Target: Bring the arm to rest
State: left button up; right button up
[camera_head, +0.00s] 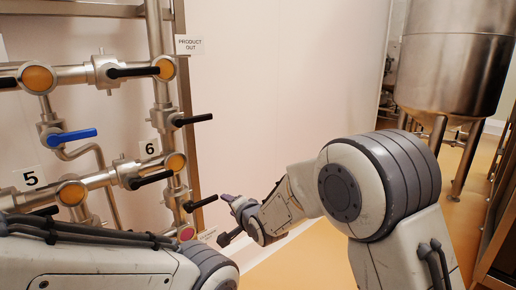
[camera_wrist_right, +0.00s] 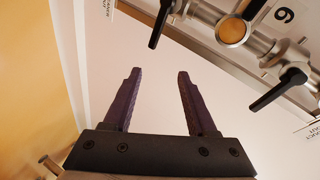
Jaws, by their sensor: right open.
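My right arm (camera_head: 379,185) reaches in from the lower right, with its gripper (camera_head: 226,218) near the lower pipework. In the right wrist view the two purple fingers (camera_wrist_right: 159,74) stand apart with nothing between them. A black valve handle (camera_head: 201,203) is close to the gripper in the head view; I cannot tell the exact gap. The right wrist view also shows black handles (camera_wrist_right: 278,90) above and to the right of the fingers. My left arm (camera_head: 95,260) shows at the lower left, and its gripper is out of the frame.
Steel pipes and valves with black handles and a blue handle (camera_head: 72,135) cover the left side. Labels 5 (camera_head: 31,178), 6 (camera_head: 150,148) and PRODUCT OUT (camera_head: 190,45) mark them. A steel vessel (camera_head: 455,65) stands at the back right. Open space lies before the pale wall.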

jog(key=s+d+f+n+g+h, duration=0.2)
jog(key=s+d+f, duration=0.15)
jog(key=d, duration=0.55)
jog(key=s+d+f+n+g+h, duration=0.25)
jog(key=s+d, duration=0.25)
jog(key=d, duration=0.3)
jog(key=s+d+f+n+g+h, duration=0.1)
jog(key=s+d+f+n+g, duration=0.1)
jog(key=s+d, duration=0.55)
jog(key=s+d+f+n+g+h, duration=0.1)
jog(key=s+d+n+g, duration=0.2)
jog(key=s, duration=0.7)
jog(key=s+a+r+n+g+p, duration=0.2)
jog(key=s+a+r+n+p, duration=0.4)
jog(key=s+a+r+p, duration=0.5)
notch_tip(320, 180, up, 5)
jog(key=s+a, duration=0.2)
jog(key=shift+s+r+y, duration=0.15)
jog(key=shift+s+y, duration=0.15)
jog(key=shift+y, duration=0.05)
